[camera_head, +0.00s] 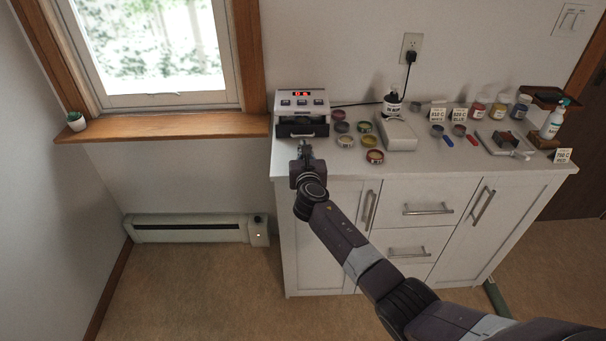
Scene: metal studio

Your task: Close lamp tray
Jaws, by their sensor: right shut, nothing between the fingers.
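The lamp unit (301,101) is a small pale box with a red lit display and several buttons. It stands at the left end of the white cabinet top. Its dark tray (302,130) is at the lower front, with a light handle; I cannot tell how far it sticks out. My right gripper (304,146) is shut and empty, just in front of the tray at the cabinet's front edge. Whether its fingertips touch the tray is too small to tell. My left gripper is not in view.
Several small round jars (346,141) stand right of the lamp unit. A pale box (396,133) and a dark bottle (392,102) stand beyond them. More bottles and a spray bottle (552,120) fill the right end. A windowsill (170,125) is at left.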

